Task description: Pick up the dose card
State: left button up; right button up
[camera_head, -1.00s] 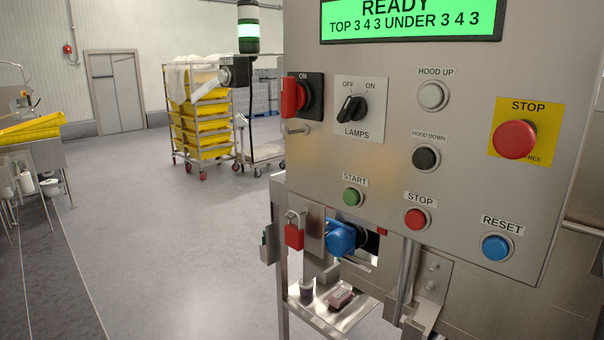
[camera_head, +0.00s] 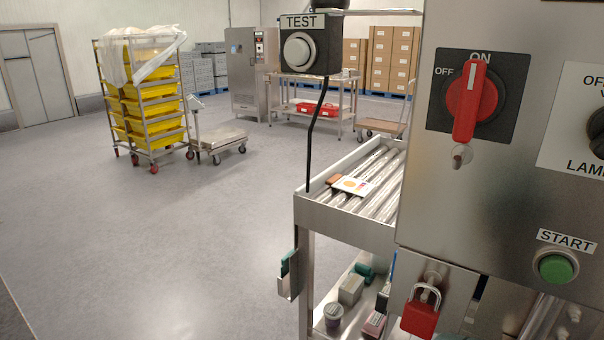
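A small white card with an orange-red round mark (camera_head: 353,186) lies on the rollers of a short conveyor (camera_head: 318,210), near its left end. It looks like the dose card, but any print on it is too small to read. A brown piece (camera_head: 333,179) lies right beside or under its left edge; I cannot tell which. Neither of my grippers is in view.
The control panel (camera_head: 500,200) fills the right side, with a red switch (camera_head: 470,100) and red padlock (camera_head: 420,315). A lower shelf holds small boxes (camera_head: 350,290).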

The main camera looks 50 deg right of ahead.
aim_at(350, 185)
jog(key=i+j+z, duration=0.25)
jog(key=i, duration=1.15)
jog(key=i+z, duration=0.3)
jog(key=i, duration=0.45)
jog(key=i+j+z, duration=0.1)
jog(key=i+z, duration=0.15)
jog(key=i, duration=0.55)
jog(key=i+l+z, duration=0.1)
jog(key=i+z, duration=0.3)
jog(key=i, duration=0.5)
jog(key=i+j+z, duration=0.15)
jog(key=i+z, duration=0.3)
jog(key=i, duration=0.45)
jog(key=i+j+z, duration=0.1)
jog(key=i+z, duration=0.15)
jog(key=i, duration=0.65)
jog(key=z, duration=3.9)
